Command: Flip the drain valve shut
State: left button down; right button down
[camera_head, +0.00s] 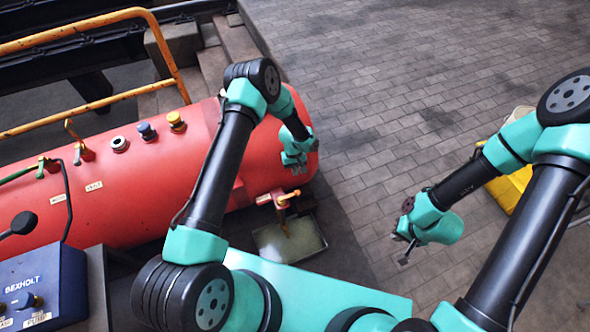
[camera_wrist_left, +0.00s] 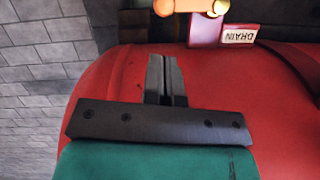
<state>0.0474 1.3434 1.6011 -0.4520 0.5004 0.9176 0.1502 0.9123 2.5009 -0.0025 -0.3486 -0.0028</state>
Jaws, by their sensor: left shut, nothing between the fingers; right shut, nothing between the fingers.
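The drain valve (camera_head: 287,200) sits low at the right end of the red tank (camera_head: 135,185), with a yellow-orange handle. In the left wrist view the valve (camera_wrist_left: 190,7) is at the top edge and partly cut off, beside an upside-down "DRAIN" label (camera_wrist_left: 240,35). My left gripper (camera_head: 297,168) is shut and empty over the tank's end, a little above the valve in the head view and apart from it. Its closed fingers (camera_wrist_left: 166,80) point toward the valve in the wrist view. My right gripper (camera_head: 404,250) is shut and empty above the paved floor, right of the tank.
A shallow metal tray (camera_head: 316,246) lies under the valve. Several fittings, including a yellow-topped one (camera_head: 176,121), stand on the tank. A yellow rail (camera_head: 90,22) runs behind it. A blue control box (camera_head: 45,285) is at lower left. A yellow object (camera_head: 511,187) stands right; the paving between is clear.

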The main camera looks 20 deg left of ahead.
aim_at(289, 196)
pick_arm(q)
jog(key=x, duration=0.7)
jog(key=shift+f, duration=0.25)
jog(key=shift+s+d+m+y, duration=0.3)
jog(key=shift+s+d+m, duration=0.3)
jog(key=shift+m, duration=0.5)
